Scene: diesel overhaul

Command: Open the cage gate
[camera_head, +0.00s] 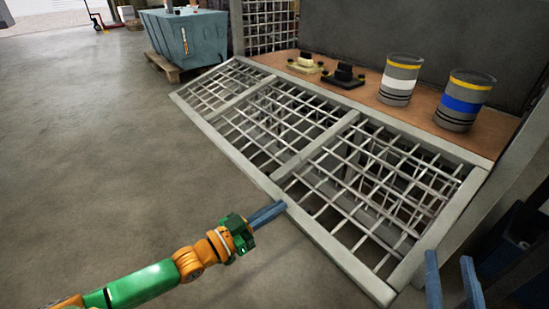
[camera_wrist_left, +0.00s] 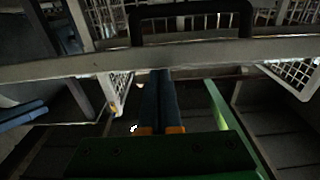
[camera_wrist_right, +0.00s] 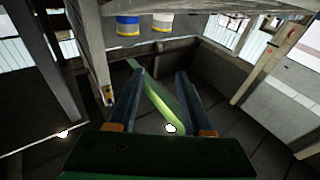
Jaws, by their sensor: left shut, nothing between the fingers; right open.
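The cage gate (camera_head: 275,190) is a grey frame with wire mesh in several sections, running diagonally in front of a brown shelf. My left gripper (camera_head: 268,213) is shut and empty, its fingertips close to the gate's near edge bar. In the left wrist view, the shut fingers (camera_wrist_left: 160,76) point at a grey bar (camera_wrist_left: 60,67); I cannot tell whether they touch it. A black handle (camera_wrist_left: 190,9) shows just beyond that bar. My right gripper (camera_head: 452,283) is open and empty beside the gate's lower right end. Its spread fingers also show in the right wrist view (camera_wrist_right: 155,95).
The brown shelf (camera_head: 405,115) holds a white-banded canister (camera_head: 399,82), a blue-banded canister (camera_head: 462,103) and small black and cream parts (camera_head: 343,76). A blue-grey crate (camera_head: 188,45) stands on a pallet at the back. The floor left of the gate is clear.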

